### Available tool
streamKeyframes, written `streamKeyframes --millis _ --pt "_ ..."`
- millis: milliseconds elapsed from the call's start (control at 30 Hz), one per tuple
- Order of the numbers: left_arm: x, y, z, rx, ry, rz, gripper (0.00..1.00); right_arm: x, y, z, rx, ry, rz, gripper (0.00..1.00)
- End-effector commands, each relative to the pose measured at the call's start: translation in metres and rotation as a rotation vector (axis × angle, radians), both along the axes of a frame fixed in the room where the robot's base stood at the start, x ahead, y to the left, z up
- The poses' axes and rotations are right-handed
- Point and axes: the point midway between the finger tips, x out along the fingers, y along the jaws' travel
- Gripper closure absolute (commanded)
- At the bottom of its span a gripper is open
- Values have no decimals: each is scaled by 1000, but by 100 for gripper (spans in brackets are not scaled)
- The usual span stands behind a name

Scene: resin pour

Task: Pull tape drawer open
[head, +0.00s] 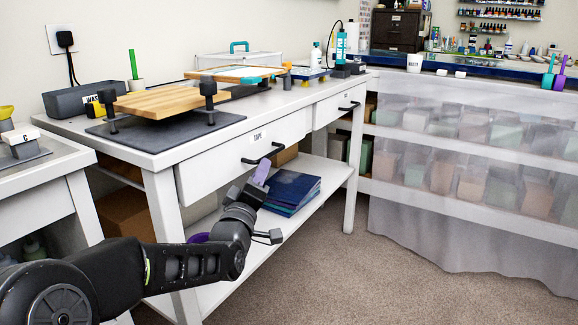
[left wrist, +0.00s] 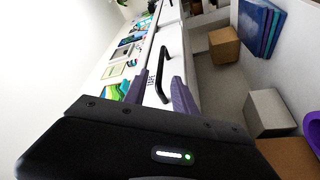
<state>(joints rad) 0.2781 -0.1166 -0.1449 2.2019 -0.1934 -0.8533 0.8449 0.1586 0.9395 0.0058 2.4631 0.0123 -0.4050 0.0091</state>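The tape drawer (head: 215,165) is a white drawer front under the workbench top, labelled TAPE, and looks shut. Its black bar handle (head: 265,155) shows in the head view and also in the left wrist view (left wrist: 164,72). My left gripper (head: 262,172) is at the drawer front, close to the handle. In the left wrist view its two purple fingers (left wrist: 158,88) are apart, with the handle between them in the picture. I cannot tell whether a finger touches it. My right gripper is not in view.
Blue booklets (head: 290,190) lie on the bench's lower shelf below the drawer. A wooden board (head: 157,101) and black clamps are on the bench top. A second drawer (head: 338,108) is to the right. A translucent curtain (head: 470,200) covers the right shelves. The carpet in front is clear.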

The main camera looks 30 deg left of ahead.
Motion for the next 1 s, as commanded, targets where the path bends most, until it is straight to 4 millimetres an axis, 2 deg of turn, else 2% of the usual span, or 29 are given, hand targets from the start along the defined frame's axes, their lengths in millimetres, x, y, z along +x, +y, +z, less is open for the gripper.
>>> streamKeyframes --millis 367,800,1000 --pt "8 2 1 1 4 -1 68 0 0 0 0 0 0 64" --pt "64 23 12 0 5 -2 68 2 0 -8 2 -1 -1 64" --pt "72 26 16 0 4 -2 68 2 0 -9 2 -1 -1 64"
